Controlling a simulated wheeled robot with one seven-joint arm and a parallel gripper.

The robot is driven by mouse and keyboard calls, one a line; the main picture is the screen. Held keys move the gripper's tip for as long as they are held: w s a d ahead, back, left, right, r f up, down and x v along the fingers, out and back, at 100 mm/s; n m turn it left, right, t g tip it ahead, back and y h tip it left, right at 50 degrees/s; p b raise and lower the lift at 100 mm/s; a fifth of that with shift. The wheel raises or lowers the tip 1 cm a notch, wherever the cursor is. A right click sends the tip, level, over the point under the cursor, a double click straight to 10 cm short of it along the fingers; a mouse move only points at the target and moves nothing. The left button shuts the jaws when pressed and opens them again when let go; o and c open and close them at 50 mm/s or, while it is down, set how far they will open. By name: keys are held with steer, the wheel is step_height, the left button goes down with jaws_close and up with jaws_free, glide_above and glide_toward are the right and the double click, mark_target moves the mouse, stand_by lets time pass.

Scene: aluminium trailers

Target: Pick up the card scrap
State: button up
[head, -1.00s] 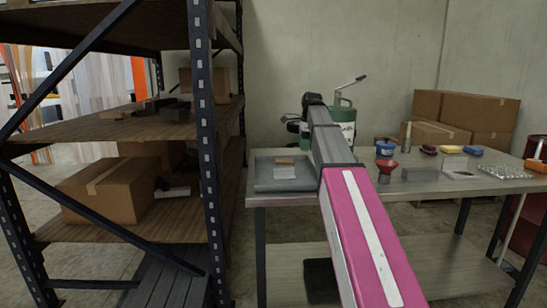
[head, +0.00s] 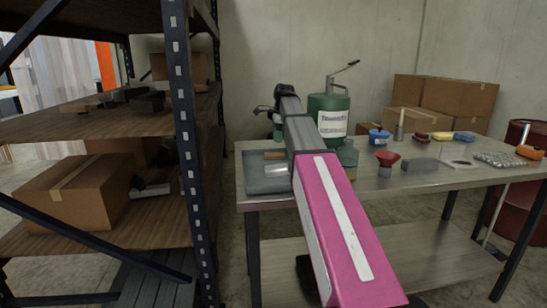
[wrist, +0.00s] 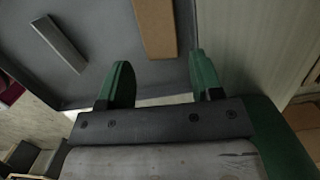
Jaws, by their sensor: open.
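The card scrap (head: 275,155) is a small brown strip lying in a shallow grey tray (head: 255,186) on the workbench's left end. In the wrist view the card scrap (wrist: 155,28) lies flat in the tray, beyond the fingertips and roughly in line with the gap between them. My gripper (wrist: 160,75) has two green fingers, spread apart with nothing between them, over the tray's edge. In the head view my pink and grey arm reaches past the tray's right side, and the fingers cannot be made out.
A pale metal strip (wrist: 59,42) lies in the tray beside the scrap. A green canister (head: 328,113) stands behind the arm. A red funnel (head: 387,160) and other small items are to the right. A dark-framed shelf (head: 186,130) stands close on the left.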

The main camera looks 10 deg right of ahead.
mark_target(274, 154)
steer(key=f, duration=0.2)
steer(key=a+f, duration=0.1)
steer(key=f, duration=0.4)
steer(key=shift+a+f, duration=0.15)
steer(key=shift+f, duration=0.2)
steer(key=c, duration=0.6)
